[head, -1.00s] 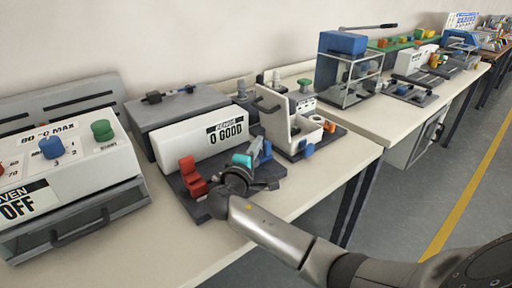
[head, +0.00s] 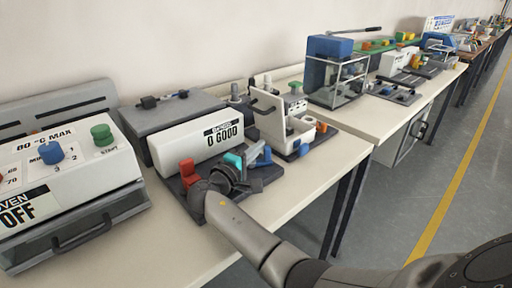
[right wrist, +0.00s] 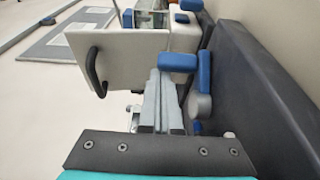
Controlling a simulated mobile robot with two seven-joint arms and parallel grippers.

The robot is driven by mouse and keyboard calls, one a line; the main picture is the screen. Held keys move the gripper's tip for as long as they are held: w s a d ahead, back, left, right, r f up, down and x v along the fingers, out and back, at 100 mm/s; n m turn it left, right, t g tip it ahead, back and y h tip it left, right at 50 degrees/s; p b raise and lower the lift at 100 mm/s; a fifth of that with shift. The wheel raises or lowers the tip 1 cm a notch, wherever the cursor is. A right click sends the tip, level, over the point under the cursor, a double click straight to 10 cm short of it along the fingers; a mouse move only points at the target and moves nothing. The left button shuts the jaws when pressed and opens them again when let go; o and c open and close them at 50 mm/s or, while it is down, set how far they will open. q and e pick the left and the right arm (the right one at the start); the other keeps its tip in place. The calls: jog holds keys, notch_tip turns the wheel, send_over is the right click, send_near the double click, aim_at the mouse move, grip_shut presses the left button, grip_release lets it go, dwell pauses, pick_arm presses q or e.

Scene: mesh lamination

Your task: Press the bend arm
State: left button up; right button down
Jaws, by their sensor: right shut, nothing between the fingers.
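The bending station's dark base (head: 262,181) carries a white housing marked "0 GOOD" (head: 196,142), a red block (head: 187,171) at its left and a blue lever part (head: 263,157) at its right, which looks like the bend arm. My right gripper (head: 250,153) reaches over the base from the front, with a teal part on its body. In the right wrist view, its grey fingers (right wrist: 163,100) are shut and empty. Their tips are close to the blue lever (right wrist: 205,72) and a blue end piece (right wrist: 178,62); I cannot tell whether they touch. My left gripper is not in view.
An oven unit (head: 70,190) stands at the left. A white fixture (head: 266,115) with a black handle stands just right of the bending station. A framed press (head: 337,75) is farther along. The front table edge and a clear floor aisle lie to the right.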

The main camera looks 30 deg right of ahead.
jog(key=shift+s, duration=0.2)
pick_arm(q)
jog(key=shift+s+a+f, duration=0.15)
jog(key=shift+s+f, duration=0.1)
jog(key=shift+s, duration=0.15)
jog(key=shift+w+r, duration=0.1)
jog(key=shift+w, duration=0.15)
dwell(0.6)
pick_arm(e)
jog(key=shift+s+a, duration=0.15)
jog(key=shift+a, duration=0.35)
jog(key=p+v, duration=0.2)
jog(key=v, duration=1.1)
jog(key=shift+r+p, duration=0.1)
jog(key=shift+p, duration=0.25)
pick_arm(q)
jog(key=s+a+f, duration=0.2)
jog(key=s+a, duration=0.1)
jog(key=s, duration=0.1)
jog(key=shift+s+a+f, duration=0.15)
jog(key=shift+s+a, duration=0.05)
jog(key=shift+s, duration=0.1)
pick_arm(e)
jog(key=shift+s+a, duration=0.3)
jog(key=shift+a, duration=0.25)
